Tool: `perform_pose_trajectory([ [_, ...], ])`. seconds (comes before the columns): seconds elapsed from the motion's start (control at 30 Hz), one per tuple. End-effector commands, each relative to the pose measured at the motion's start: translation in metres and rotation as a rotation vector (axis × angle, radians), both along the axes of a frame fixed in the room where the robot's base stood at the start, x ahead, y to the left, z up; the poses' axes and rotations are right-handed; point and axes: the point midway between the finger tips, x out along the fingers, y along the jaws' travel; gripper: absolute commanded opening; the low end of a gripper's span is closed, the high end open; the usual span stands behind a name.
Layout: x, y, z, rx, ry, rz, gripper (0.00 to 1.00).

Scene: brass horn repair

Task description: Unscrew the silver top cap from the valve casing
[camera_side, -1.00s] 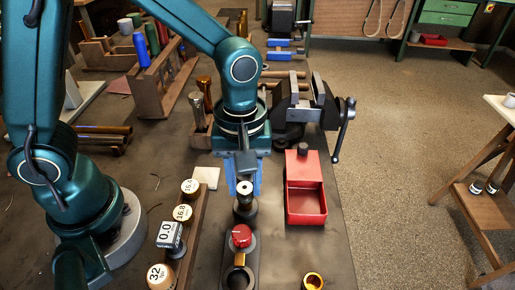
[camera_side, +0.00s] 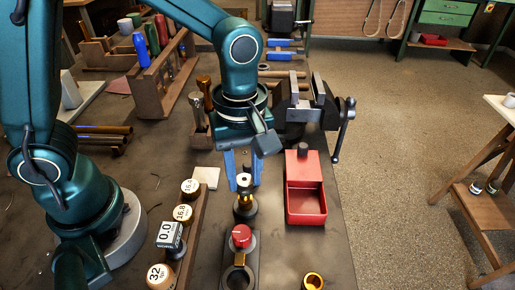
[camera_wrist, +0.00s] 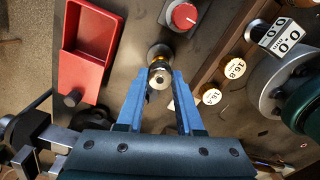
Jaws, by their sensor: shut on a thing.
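The silver top cap (camera_side: 243,179) sits at the top of the upright valve casing (camera_side: 246,200), which shows a brass band and stands in a dark round holder. In the wrist view the cap (camera_wrist: 160,79) is round with a dark centre, and brass shows just beyond it. My gripper (camera_side: 243,182) points down over the casing with its blue fingers on either side of the cap. In the wrist view the fingertips (camera_wrist: 159,77) flank the cap, and the gripper is shut on it. I cannot tell whether the cap is loose on its thread.
A red open tray (camera_side: 306,205) stands to the right. Labelled round pieces and a 0.0 display (camera_side: 169,234) line a wooden rail at left. A vise (camera_side: 305,105) stands behind. A brass ring (camera_side: 313,282) lies at front right.

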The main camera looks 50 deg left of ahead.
Motion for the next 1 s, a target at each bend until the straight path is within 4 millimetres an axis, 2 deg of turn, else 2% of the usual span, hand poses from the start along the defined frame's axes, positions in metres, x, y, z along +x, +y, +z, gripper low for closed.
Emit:
perform_pose_trajectory([
  [0.6, 0.000, 0.000, 0.035, -0.001, -0.002, -0.001, 0.00],
  [1.0, 0.000, 0.000, 0.039, 0.000, -0.001, 0.000, 0.00],
])
